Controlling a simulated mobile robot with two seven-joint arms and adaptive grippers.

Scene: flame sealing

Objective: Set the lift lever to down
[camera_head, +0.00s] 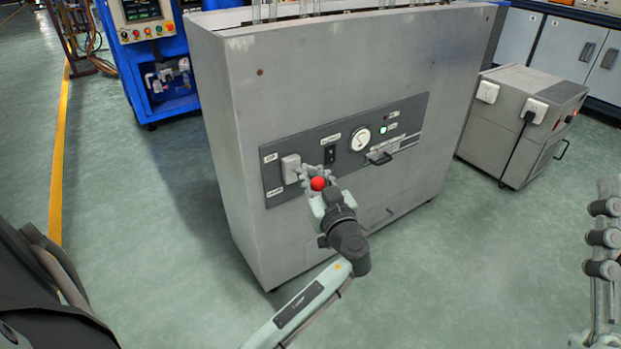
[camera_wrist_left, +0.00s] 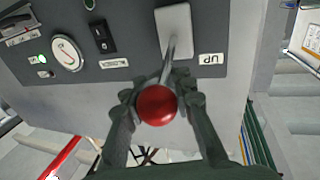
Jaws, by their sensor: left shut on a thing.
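The lift lever is a metal rod with a red ball knob (camera_head: 318,184), coming out of a pale plate (camera_head: 290,168) on the grey cabinet's control panel. An UP label (camera_head: 270,157) sits beside the plate's upper part and another label (camera_head: 275,191) lower down. In the left wrist view, the panel appears upside down, with the knob (camera_wrist_left: 157,105), plate (camera_wrist_left: 174,30) and UP label (camera_wrist_left: 211,59). The rod slants toward the UP-label side there. My left gripper (camera_head: 314,178) is shut on the lever, its fingers (camera_wrist_left: 158,100) on both sides at the knob. My right gripper is not in view.
The panel also has a black switch (camera_head: 330,154), a round gauge (camera_head: 360,139), a lit green lamp (camera_head: 383,129) and a slider handle (camera_head: 380,158). A grey box unit (camera_head: 510,125) stands to the right. The floor before the cabinet (camera_head: 460,270) is clear.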

